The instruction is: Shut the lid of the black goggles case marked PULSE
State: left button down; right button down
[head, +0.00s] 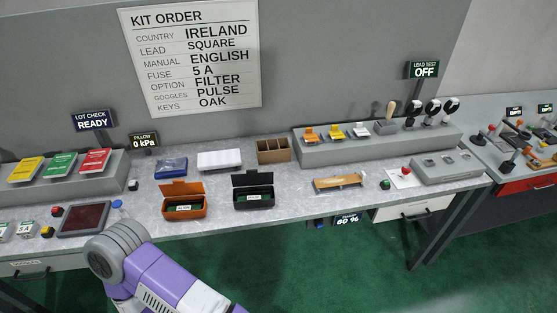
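The black goggles case (254,201) stands at the front edge of the grey workbench, right of the middle of its left part. Its lid (253,179) stands up at the back, open. Something green with a pale label shows inside; the label is too small to read. Neither gripper is in view. Only a purple and grey arm of mine shows at the lower left, in front of the bench, apart from the case.
An open orange case (184,205) stands just left of the black case. Behind are a blue case (171,168), a white box (219,160) and a brown divided box (273,151). A wooden-coloured tray (339,183) lies to the right, with clear bench between.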

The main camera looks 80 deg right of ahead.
aim_at(252, 178)
jog(key=z, duration=1.9)
